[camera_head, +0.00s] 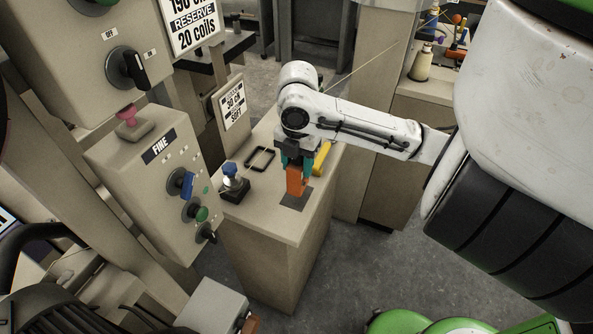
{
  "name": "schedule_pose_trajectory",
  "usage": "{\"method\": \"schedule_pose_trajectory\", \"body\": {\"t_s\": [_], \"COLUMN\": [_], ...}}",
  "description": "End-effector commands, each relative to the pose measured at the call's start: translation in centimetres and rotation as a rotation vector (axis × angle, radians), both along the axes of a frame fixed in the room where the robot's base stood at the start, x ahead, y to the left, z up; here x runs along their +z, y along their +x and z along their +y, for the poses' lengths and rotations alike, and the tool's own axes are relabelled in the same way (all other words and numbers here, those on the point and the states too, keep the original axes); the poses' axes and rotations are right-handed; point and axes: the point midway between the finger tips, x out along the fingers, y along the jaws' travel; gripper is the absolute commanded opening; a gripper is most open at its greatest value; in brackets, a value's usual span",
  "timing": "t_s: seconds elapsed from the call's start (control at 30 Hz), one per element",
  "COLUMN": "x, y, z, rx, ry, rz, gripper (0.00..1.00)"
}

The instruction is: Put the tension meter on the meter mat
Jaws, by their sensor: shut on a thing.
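My gripper (295,163), with teal fingers, points down over the beige cabinet top. It is shut on an orange block-shaped thing, which I take to be the tension meter (295,182). The meter is upright, with its lower end at the dark grey meter mat (298,199). The mat shows in front of and beside the meter. I cannot tell whether the meter touches the mat or hangs just above it. The fingers hide the meter's upper part.
A yellow thing (323,158) lies behind my gripper on the cabinet top (260,219). A black rectangular frame (260,157) and a blue-topped device on a black base (233,182) are to the left. A control box (150,180) stands left. The cabinet's front top is clear.

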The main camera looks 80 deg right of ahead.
Motion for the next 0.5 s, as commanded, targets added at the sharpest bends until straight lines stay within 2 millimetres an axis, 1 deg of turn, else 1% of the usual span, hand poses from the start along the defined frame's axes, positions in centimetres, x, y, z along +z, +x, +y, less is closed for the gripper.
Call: {"method": "schedule_pose_trajectory", "body": {"t_s": [0.03, 0.13, 0.23, 0.3, 0.5], "x": [-0.6, -2.0, -3.0, -3.3, -3.3], "y": [0.4, 0.2, 0.2, 0.2, 0.2], "z": [0.0, 0.0, 0.0, 0.0, 0.0], "rx": [0.001, -0.002, -0.002, -0.001, 0.0], "ry": [0.003, 0.003, 0.001, 0.0, 0.0], "rz": [0.002, 0.002, 0.001, 0.001, 0.001], "gripper": [0.0, 0.0, 0.0, 0.0, 0.0]}}
